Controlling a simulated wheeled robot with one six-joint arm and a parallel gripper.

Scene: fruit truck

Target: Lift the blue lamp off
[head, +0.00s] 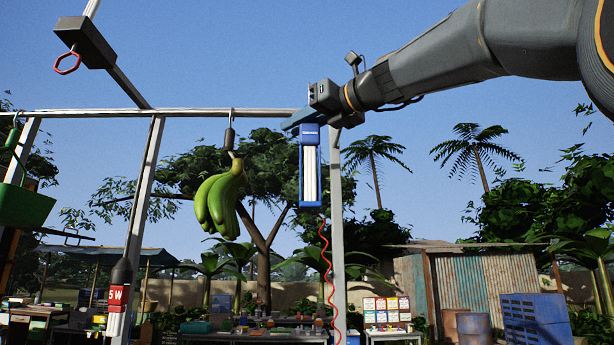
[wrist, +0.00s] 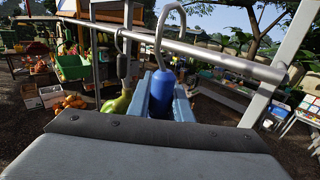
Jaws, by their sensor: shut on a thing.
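The blue lamp (head: 311,168) is a tall blue case with a white front. It hangs upright just below the overhead rail, with a red coiled cord (head: 326,262) trailing down from its bottom. My gripper (head: 303,121) is shut on its top end. In the wrist view the lamp's round blue top (wrist: 161,93) sits between the two light blue fingers. A grey hook (wrist: 160,35) rises from that top to the metal rail (wrist: 215,57). I cannot tell whether the hook bears on the rail. The lamp's lower body is hidden in the wrist view.
A banana bunch (head: 222,203) hangs from the rail left of the lamp. A metal post (head: 337,220) stands close to the lamp's right. A lamp marked 5W (head: 117,297) hangs at lower left. A green crate (head: 22,207) is at far left. Open sky lies above the rail.

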